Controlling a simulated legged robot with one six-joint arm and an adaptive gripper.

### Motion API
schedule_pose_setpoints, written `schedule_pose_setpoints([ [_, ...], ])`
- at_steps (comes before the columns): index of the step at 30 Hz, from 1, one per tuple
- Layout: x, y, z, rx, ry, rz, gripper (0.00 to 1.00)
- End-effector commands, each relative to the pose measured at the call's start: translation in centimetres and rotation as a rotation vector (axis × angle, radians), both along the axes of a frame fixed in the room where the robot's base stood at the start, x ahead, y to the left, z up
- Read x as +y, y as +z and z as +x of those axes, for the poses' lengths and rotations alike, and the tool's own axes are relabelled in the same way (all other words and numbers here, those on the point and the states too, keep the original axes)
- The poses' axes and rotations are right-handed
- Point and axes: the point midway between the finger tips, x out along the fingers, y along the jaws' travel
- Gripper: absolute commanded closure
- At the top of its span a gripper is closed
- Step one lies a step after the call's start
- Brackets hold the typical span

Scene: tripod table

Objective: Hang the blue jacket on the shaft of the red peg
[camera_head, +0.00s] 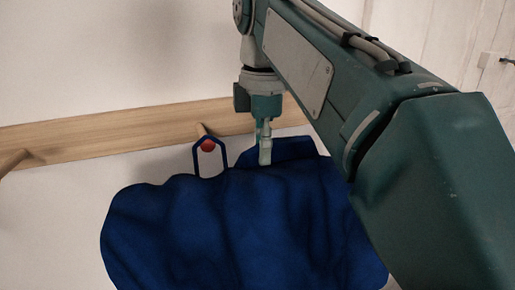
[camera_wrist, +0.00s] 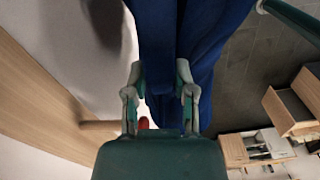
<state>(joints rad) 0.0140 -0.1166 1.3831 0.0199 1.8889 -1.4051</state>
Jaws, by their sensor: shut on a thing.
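The blue jacket (camera_head: 240,225) hangs bunched below my gripper (camera_head: 265,145), which is shut on its upper edge. In the wrist view, the jacket's blue cloth (camera_wrist: 160,30) runs between the fingers of my gripper (camera_wrist: 160,75). A thin blue loop (camera_head: 224,158) stands up from the jacket, left of my gripper. The red peg (camera_head: 207,145) shows its red tip inside the loop's outline in the head view; I cannot tell whether the loop is around it or only in front. In the wrist view, the peg's red tip (camera_wrist: 143,123) shows beside the left finger.
A wooden rail (camera_head: 90,138) runs along the pale wall behind the jacket. Another wooden peg (camera_head: 12,160) sticks out at the far left. In the wrist view, wooden furniture (camera_wrist: 290,100) stands at the right on a grey floor (camera_wrist: 245,70).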

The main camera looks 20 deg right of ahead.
Motion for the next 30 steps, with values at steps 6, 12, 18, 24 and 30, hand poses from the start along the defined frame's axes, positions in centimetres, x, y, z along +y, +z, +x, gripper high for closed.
schedule_pose_setpoints([
  [6, 0.0, 0.0, 1.2, -0.002, 0.0, 0.001, 1.0],
  [12, 0.0, -0.1, 2.3, -0.002, 0.0, 0.001, 1.0],
  [18, 0.0, -0.2, 3.4, -0.001, 0.0, 0.001, 1.0],
  [24, 0.0, -0.6, 4.4, -0.001, 0.0, 0.001, 1.0],
  [30, 0.0, -1.2, 5.0, -0.001, 0.0, 0.001, 1.0],
])
